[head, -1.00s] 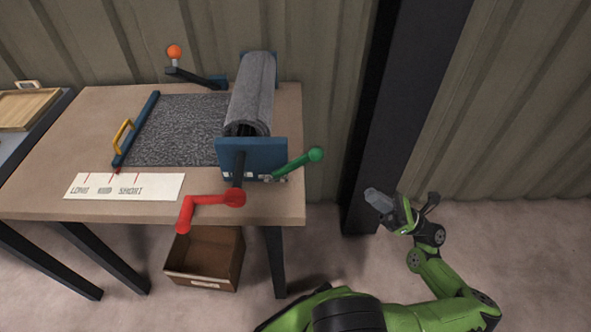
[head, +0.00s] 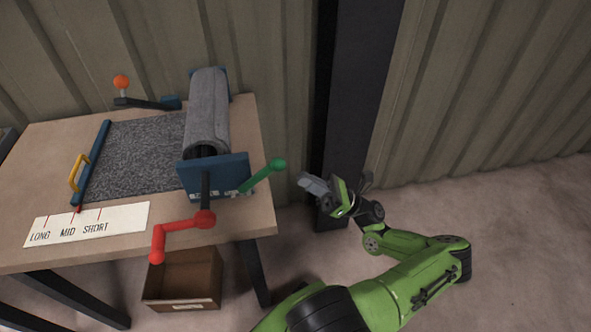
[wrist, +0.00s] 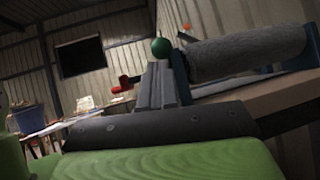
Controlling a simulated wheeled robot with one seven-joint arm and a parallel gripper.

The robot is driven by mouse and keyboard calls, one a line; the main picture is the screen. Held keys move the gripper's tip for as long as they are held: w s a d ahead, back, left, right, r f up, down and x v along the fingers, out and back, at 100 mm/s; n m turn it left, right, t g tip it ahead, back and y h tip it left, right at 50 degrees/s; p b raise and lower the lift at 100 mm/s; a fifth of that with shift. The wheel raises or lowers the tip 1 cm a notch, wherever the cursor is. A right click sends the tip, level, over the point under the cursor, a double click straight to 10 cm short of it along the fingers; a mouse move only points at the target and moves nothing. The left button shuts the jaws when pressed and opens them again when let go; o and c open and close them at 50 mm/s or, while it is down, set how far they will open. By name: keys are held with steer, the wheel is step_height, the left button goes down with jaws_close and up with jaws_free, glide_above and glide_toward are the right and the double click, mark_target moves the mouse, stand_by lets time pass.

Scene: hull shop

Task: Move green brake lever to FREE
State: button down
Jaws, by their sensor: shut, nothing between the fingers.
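The green brake lever (head: 264,175) slants up to the right from the blue end plate (head: 218,176) of the roller, at the right side of the bench, and ends in a round green knob. Small white labels sit at its base, too small to read. My gripper (head: 304,181) is shut and empty, right of the knob and slightly lower in the head view, apart from it. In the wrist view the green knob (wrist: 161,47) shows just beyond the tips of my shut fingers (wrist: 158,70); the rest of the lever is hidden behind them.
A red crank (head: 185,226) hangs off the bench front. A grey roll (head: 207,115) lies in the roller. An orange-knobbed lever (head: 121,83) stands behind. A dark post (head: 350,90) rises behind my gripper. An open box (head: 186,280) sits on the floor. Floor at right is clear.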

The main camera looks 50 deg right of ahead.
mark_target(261, 178)
steer(key=x, duration=0.4)
